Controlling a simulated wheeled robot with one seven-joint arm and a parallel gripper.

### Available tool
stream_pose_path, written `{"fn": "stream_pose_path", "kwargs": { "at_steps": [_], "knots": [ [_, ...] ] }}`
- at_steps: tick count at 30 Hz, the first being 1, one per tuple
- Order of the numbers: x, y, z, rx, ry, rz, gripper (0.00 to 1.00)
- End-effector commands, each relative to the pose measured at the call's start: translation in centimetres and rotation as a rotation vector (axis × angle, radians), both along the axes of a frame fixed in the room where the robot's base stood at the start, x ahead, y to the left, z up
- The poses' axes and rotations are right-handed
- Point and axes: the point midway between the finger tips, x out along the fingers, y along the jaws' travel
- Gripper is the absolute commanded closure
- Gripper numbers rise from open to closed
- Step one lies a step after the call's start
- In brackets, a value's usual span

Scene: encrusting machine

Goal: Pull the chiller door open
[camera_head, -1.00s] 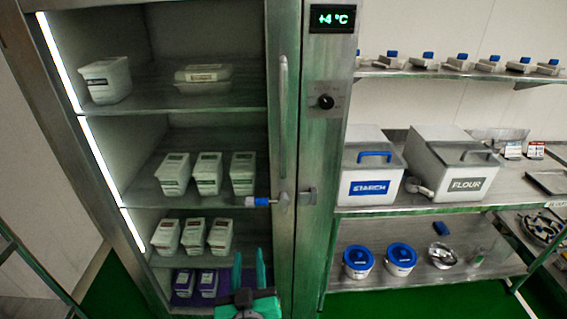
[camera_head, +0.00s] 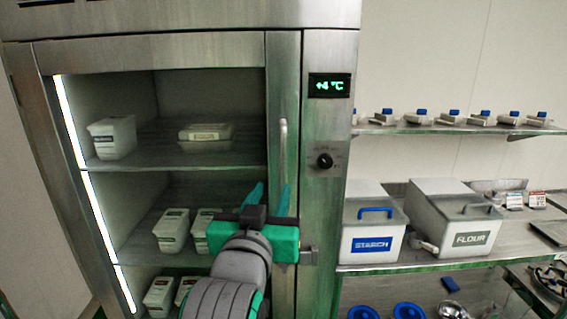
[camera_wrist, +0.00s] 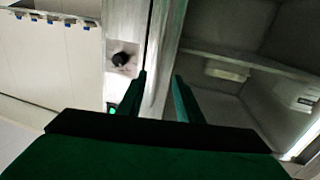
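The steel chiller door (camera_head: 150,48) has a large glazed panel and looks shut in the head view. Its vertical bar handle (camera_head: 283,140) is on the right side of the door; the lower part is hidden behind my gripper. My gripper (camera_head: 268,190) is raised in front of the door at the handle's lower end, its two teal fingers apart and pointing up. In the wrist view the fingers (camera_wrist: 160,82) are spread with a pale strip, likely the handle (camera_wrist: 158,95), between them. I cannot tell whether either finger touches it.
A display (camera_head: 329,85) and a knob (camera_head: 325,161) are on the chiller's right post; a latch (camera_head: 308,255) is partly hidden below. White tubs (camera_head: 172,229) stand on the shelves inside. The starch bin (camera_head: 371,240) and flour bin (camera_head: 465,235) stand on a shelf at right.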

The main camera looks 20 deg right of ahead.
Motion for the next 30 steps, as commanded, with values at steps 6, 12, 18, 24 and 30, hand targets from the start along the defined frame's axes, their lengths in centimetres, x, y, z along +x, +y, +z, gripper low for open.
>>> {"fn": "stream_pose_path", "kwargs": {
  "at_steps": [6,12,18,24,30],
  "knots": [
    [-1.0,-0.3,2.5,0.021,-0.014,-0.014,0.67],
    [0.3,-1.1,2.6,0.022,-0.012,-0.017,0.67],
    [3.4,-2.8,2.6,0.023,-0.012,-0.018,0.67],
    [6.4,-4.2,2.5,0.023,-0.012,-0.016,0.67],
    [8.1,-5.1,2.6,0.022,-0.014,-0.015,0.67]
  ]
}}
